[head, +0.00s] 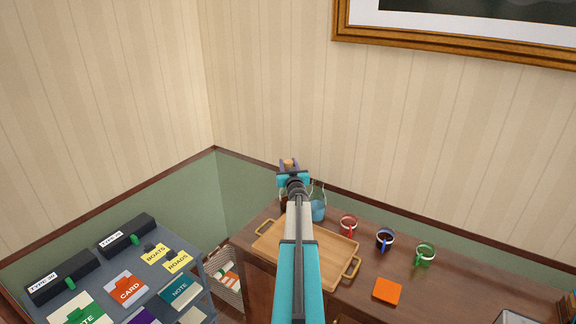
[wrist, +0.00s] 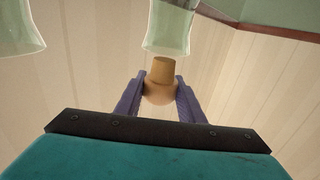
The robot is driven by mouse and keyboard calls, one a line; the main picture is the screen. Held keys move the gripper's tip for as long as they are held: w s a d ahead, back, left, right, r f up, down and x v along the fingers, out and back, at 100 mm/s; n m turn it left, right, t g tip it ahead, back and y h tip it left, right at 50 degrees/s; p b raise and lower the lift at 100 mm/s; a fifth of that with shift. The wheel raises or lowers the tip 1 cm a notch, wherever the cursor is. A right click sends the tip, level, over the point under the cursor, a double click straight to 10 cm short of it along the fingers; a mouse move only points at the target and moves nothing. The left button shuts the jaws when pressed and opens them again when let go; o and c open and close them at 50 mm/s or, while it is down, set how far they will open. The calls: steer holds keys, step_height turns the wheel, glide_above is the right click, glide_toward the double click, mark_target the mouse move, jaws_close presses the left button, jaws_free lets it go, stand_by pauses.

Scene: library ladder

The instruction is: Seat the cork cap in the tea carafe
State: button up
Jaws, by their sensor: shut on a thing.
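My gripper (wrist: 161,88) is shut on the cork cap (wrist: 160,72), a tan cork stub with a rounder, paler knob between the purple fingers. In the head view the cap (head: 289,162) shows at the end of my raised arm, above the desk's back edge. A glass vessel (wrist: 170,28) is just beyond the cork's end in the wrist view, and another (wrist: 22,28) is at the top left. In the head view a dark-filled carafe (head: 284,202) is partly hidden behind my arm, and a bluish carafe (head: 318,210) stands to its right. I cannot tell whether cork and glass touch.
A wooden tray (head: 335,248) with brass handles lies on the desk under my arm. Red (head: 348,226), blue (head: 385,240) and green (head: 425,254) mugs stand to the right, with an orange square (head: 387,291) in front. A grey table (head: 195,275) with cards is at left.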

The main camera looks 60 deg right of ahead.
steer(key=shift+f+b, duration=1.05)
steer(key=shift+f, duration=0.85)
stand_by(1.1)
steer(key=o, duration=1.1)
steer(key=shift+s, duration=0.1)
steer(key=b+v, duration=0.3)
steer(key=v, duration=1)
steer(key=shift+s+a, duration=0.15)
steer(key=shift+a, duration=0.15)
stand_by(0.6)
